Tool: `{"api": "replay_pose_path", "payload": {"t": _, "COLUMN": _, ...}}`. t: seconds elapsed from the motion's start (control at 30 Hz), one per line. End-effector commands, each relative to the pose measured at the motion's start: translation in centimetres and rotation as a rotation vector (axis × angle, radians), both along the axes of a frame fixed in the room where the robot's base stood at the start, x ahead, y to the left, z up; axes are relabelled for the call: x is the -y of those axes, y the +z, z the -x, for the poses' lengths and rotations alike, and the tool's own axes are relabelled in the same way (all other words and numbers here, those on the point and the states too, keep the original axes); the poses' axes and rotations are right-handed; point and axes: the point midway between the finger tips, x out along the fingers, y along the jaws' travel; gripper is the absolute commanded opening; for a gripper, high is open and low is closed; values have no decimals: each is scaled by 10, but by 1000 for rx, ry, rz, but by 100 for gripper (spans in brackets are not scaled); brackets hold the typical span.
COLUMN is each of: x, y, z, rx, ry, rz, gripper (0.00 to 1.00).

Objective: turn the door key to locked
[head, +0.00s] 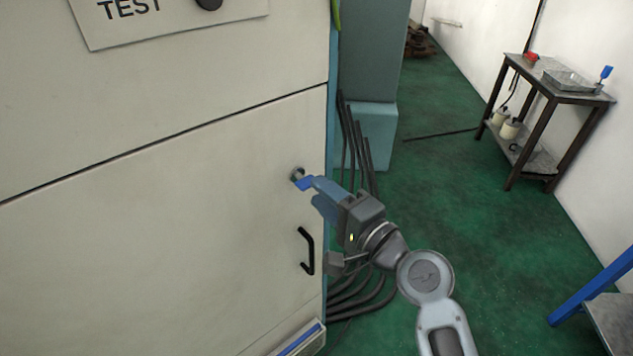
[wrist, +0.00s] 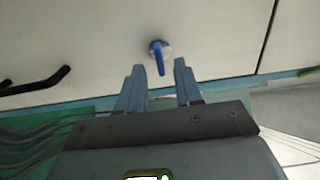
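The door key has a blue grip (head: 304,184) and sits in a round metal lock (head: 297,174) on the cream cabinet door (head: 200,220). In the wrist view the blue key (wrist: 159,62) shows ahead of my fingers, its grip hanging almost straight down from the lock, leaning slightly right. My gripper (head: 315,190) is close to the key in the head view, its blue fingers pointing at the door. In the wrist view my gripper (wrist: 157,72) is open, with the key between and just beyond the fingertips. I see no finger touching it.
A black door handle (head: 306,251) is below the lock and also shows at left in the wrist view (wrist: 40,82). Black cables (head: 362,150) run beside the cabinet.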

Motion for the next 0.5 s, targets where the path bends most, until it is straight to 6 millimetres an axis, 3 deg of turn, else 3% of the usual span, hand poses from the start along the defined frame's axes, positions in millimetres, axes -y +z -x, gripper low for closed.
{"api": "replay_pose_path", "payload": {"t": 0.2, "x": -19, "y": 0, "z": -20, "rx": 0, "ry": 1, "rz": 1, "gripper": 35}}
{"api": "replay_pose_path", "payload": {"t": 0.5, "x": -23, "y": 0, "z": -25, "rx": 1, "ry": -1, "rz": 1, "gripper": 35}}
